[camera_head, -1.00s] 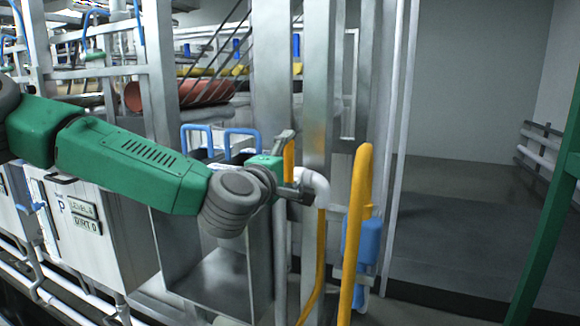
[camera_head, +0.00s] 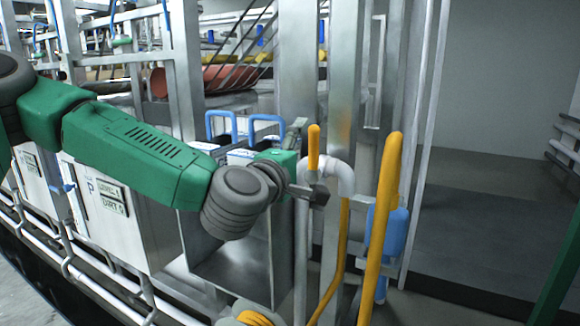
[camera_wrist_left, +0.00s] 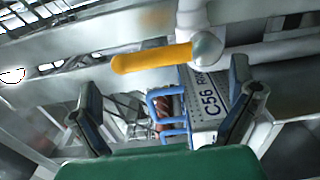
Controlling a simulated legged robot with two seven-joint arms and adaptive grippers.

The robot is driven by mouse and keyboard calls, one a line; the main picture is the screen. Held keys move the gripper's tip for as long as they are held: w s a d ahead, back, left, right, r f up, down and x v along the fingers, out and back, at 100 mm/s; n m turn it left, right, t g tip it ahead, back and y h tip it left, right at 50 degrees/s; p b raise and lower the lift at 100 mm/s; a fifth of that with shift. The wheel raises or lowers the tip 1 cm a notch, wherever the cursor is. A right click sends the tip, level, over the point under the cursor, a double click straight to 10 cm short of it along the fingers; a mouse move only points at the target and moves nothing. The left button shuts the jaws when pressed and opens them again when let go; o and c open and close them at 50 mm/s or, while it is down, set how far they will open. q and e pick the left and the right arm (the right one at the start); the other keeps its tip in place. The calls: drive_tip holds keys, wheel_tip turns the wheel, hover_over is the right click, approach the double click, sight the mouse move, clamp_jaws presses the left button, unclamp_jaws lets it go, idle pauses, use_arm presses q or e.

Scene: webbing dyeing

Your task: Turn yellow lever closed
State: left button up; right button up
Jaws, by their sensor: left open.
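The yellow lever (camera_head: 313,147) stands upright at the bend of a white pipe (camera_head: 341,176) in the head view. In the left wrist view the lever (camera_wrist_left: 152,59) lies across the upper middle, with its round pale pivot at its right end. My left gripper (camera_head: 305,160) is open beside the lever, on its left in the head view. In the wrist view its two fingers (camera_wrist_left: 166,95) are spread wide with nothing between them, and the lever appears beyond them. Whether a finger touches the lever I cannot tell. My right gripper is not in view.
A thick yellow post (camera_head: 382,225) and a blue cylinder (camera_head: 396,232) stand right of the pipe. An open metal box (camera_head: 235,268) is below my left arm, with blue handles (camera_head: 222,124) behind it. Metal columns (camera_head: 343,80) rise behind the lever. Floor at the right is clear.

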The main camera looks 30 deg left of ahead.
use_arm(q)
drive_tip(key=s, duration=0.7)
drive_tip(key=shift+s+a, duration=0.15)
drive_tip(key=shift+a, duration=0.1)
drive_tip(key=s+d+f+m+g+h, duration=0.1)
drive_tip(key=s+d+f+m+g, duration=0.15)
drive_tip(key=f, duration=0.65)
drive_tip(key=s+d+f+m+g+h, duration=0.1)
drive_tip(key=s+f+m+g, duration=0.25)
drive_tip(key=f, duration=0.65)
drive_tip(key=s+d+f+m+g+h, duration=0.1)
drive_tip(key=s+d+f+m+g, duration=0.15)
drive_tip(key=f, duration=0.65)
drive_tip(key=s+a+f+m+g+y, duration=0.1)
drive_tip(key=s+a+f+m+g, duration=0.3)
drive_tip(key=s+f, duration=0.5)
drive_tip(key=s+a+f+m+g+y, duration=0.2)
drive_tip(key=s+a+f+m+g, duration=0.3)
drive_tip(key=s+f, duration=0.5)
drive_tip(key=shift+s+a+f+m+y, duration=0.3)
drive_tip(key=shift+s+a+m, duration=0.2)
drive_tip(key=shift+s, duration=0.7)
